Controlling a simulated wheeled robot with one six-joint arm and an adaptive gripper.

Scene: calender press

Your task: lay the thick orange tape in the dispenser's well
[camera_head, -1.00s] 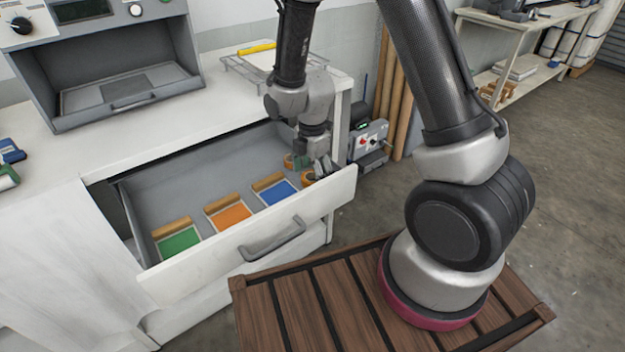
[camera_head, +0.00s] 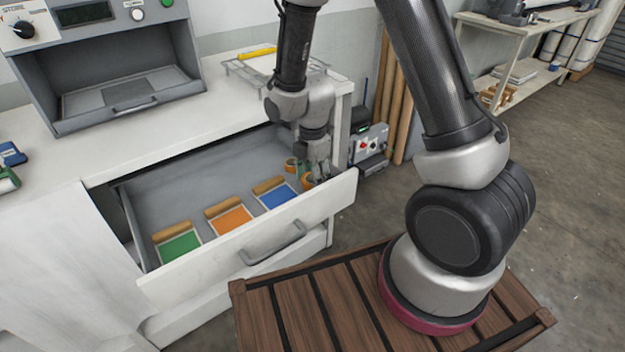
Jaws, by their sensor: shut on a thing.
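My gripper (camera_head: 316,177) is down inside the open drawer at its right end. It is shut on an orange tape roll (camera_head: 306,182), small and partly hidden by the fingers. A second orange-brown roll (camera_head: 290,164) lies just behind and to the left of it, in the drawer. I cannot tell from their size here which roll is the thicker. A blue object (camera_head: 12,153) and a green object (camera_head: 8,180) are cut off at the left edge of the counter. I cannot make out a dispenser's well in this view.
The open drawer (camera_head: 165,280) also holds green (camera_head: 180,242), orange (camera_head: 232,216) and blue (camera_head: 276,196) sheets with wooden bars. A grey machine (camera_head: 125,110), a wire rack (camera_head: 232,64) and a yellow stick (camera_head: 258,50) are on the counter (camera_head: 215,110). Mid-counter is clear.

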